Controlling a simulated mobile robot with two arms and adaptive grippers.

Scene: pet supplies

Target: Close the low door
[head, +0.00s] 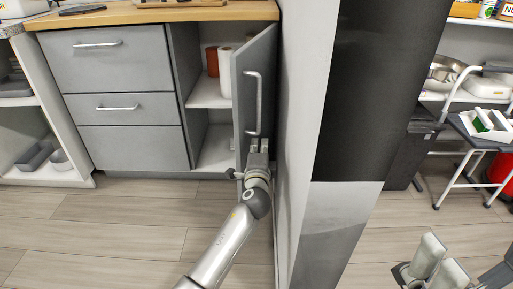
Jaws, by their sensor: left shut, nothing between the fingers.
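The low door (242,112) is a grey cabinet door with a vertical metal bar handle (253,103). It stands partly open, with its free edge swung out to the left of its right-hand side. Behind it the open compartment (206,90) shows shelves. My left gripper (258,143) is shut and empty, at the lower part of the door's outer face, just below the handle. I cannot tell whether it touches the door. My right gripper (440,265) shows partly at the bottom right, far from the door.
Grey drawers (115,72) sit left of the compartment under a wooden counter (150,14). Paper rolls (224,72) stand on the upper shelf. A white wall (299,110) rises close to the door's right. A white-framed cart (462,125) stands far right. The floor (110,220) ahead is clear.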

